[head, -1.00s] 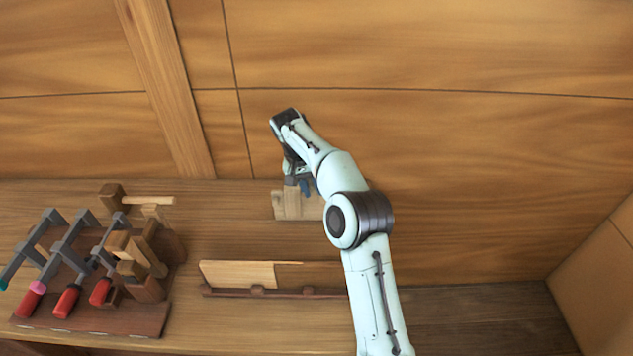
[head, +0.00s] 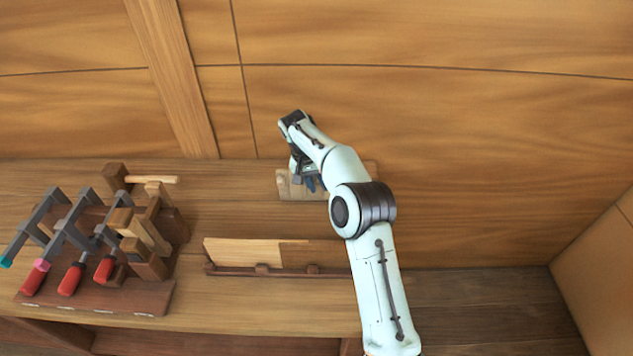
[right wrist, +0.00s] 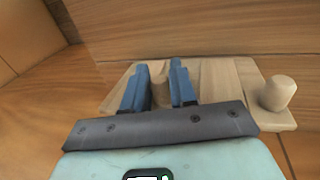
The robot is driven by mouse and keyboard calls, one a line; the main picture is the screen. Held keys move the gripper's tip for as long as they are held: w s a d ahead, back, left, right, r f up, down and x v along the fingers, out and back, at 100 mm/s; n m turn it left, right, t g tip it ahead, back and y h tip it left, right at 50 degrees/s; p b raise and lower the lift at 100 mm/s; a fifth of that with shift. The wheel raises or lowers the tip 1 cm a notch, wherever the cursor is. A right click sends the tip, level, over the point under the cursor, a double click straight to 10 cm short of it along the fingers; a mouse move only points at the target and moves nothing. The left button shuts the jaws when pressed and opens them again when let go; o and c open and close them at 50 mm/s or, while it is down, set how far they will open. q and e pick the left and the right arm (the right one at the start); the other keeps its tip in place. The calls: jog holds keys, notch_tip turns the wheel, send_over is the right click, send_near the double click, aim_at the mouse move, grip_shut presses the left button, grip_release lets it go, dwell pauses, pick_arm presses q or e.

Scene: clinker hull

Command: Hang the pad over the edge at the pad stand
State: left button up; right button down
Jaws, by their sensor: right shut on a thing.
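My right gripper (head: 309,181) is low in front of the planked wall, at a pale wooden board with an upright block (head: 290,188). In the right wrist view its blue fingers (right wrist: 160,88) are shut on a small brown wooden piece (right wrist: 160,94), likely the pad. The pale board (right wrist: 220,82), likely the pad stand, lies directly behind and below the fingers, and a rounded peg (right wrist: 278,93) stands at its right end. My arm and fingers hide part of it. I cannot tell whether the piece touches the board. My left gripper is out of view.
A clamp rack (head: 100,290) with several red-handled clamps stands at the left. A low two-tone wooden strip on a dark rail (head: 230,271) lies in front of the pale board. The planked wall (head: 450,150) rises close behind. The bench between rack and strip is clear.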

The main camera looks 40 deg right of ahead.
jog(key=shift+f, duration=0.2)
dwell(0.5)
jog(key=c, duration=0.8)
grip_release()
pick_arm(q)
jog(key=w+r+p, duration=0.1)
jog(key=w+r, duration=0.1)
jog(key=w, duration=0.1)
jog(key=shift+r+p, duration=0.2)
jog(key=shift+p, duration=0.2)
pick_arm(e)
jog(key=v, duration=1.3)
jog(key=shift+a+r, duration=0.1)
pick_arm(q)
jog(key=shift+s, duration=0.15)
